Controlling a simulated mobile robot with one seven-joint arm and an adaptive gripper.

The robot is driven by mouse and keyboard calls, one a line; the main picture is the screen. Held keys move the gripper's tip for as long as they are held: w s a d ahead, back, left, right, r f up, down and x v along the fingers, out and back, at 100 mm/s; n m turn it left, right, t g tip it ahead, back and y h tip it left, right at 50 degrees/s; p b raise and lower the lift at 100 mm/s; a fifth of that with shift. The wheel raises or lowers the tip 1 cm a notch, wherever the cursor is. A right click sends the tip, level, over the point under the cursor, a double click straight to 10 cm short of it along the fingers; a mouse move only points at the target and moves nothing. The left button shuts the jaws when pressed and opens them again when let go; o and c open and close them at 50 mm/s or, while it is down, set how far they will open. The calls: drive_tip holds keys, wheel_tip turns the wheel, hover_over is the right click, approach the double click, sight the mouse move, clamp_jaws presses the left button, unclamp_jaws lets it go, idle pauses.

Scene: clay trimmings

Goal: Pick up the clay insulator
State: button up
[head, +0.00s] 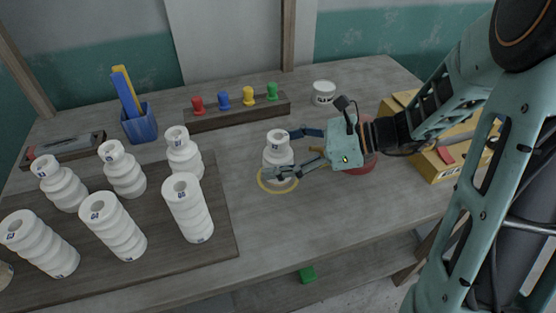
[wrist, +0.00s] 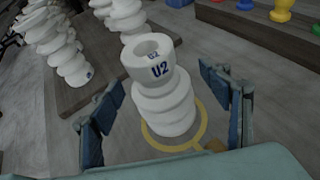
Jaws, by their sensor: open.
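A white ribbed clay insulator (head: 278,150) stands upright on the table inside a yellow ring mark (head: 265,188). In the wrist view the insulator (wrist: 165,103) shows blue "U2" lettering, and the yellow ring (wrist: 203,130) surrounds its base. My gripper (head: 283,153) is open, reaching in from the right with its fingers on either side of the insulator. In the wrist view the fingers of my gripper (wrist: 166,105) lie left and right of it, with visible gaps. Part of the insulator's lower body is hidden by a finger in the head view.
Several more white insulators (head: 188,208) stand on a dark board (head: 222,240) at the left. A rack of coloured pegs (head: 236,111), a blue cup (head: 139,125) and a white tub (head: 324,92) are behind. A yellow box (head: 440,165) is at right. The table's front is clear.

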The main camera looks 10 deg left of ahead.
drive_tip(key=c, duration=1.8)
drive_tip(key=shift+r, duration=0.2)
